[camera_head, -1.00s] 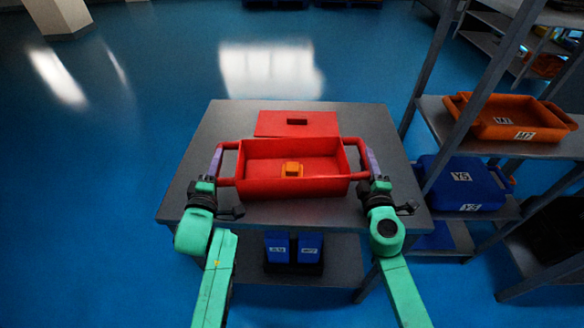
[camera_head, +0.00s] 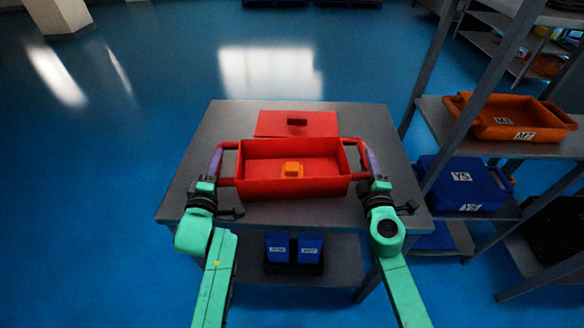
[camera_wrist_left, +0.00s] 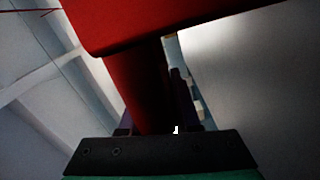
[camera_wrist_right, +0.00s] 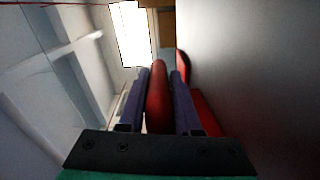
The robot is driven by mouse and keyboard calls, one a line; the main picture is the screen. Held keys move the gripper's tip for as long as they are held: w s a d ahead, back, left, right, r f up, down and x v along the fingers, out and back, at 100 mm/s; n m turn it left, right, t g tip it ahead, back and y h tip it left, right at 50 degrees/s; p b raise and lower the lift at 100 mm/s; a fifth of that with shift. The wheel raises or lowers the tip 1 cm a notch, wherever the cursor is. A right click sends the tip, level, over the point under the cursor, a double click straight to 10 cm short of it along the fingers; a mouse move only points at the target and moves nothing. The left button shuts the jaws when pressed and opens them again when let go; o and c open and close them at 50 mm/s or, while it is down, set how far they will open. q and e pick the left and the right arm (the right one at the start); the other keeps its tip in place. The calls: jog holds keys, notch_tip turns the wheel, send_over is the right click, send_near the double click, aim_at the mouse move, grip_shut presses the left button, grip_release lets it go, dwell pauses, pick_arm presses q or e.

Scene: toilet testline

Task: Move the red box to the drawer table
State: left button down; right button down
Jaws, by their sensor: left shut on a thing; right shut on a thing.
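The red box (camera_head: 258,188) is an open tray with a handle at each end, at the near part of a grey table (camera_head: 215,150). An orange block (camera_head: 292,169) lies inside it. My left gripper (camera_head: 214,166) is shut on the left handle, which also shows in the left wrist view (camera_wrist_left: 150,85). My right gripper (camera_head: 372,165) is shut on the right handle, seen between the purple fingers in the right wrist view (camera_wrist_right: 157,95). I cannot tell whether the box touches the tabletop. Which table is the drawer table is not clear from these frames.
A flat red lid (camera_head: 275,124) with a dark red knob lies behind the box. Blue bins (camera_head: 308,248) stand on the shelf under the table. A rack at the right holds an orange bin (camera_head: 500,125) and a blue case (camera_head: 460,183). The floor at the left is open.

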pick_arm(q)
jog(key=shift+r, duration=0.1)
dwell(0.6)
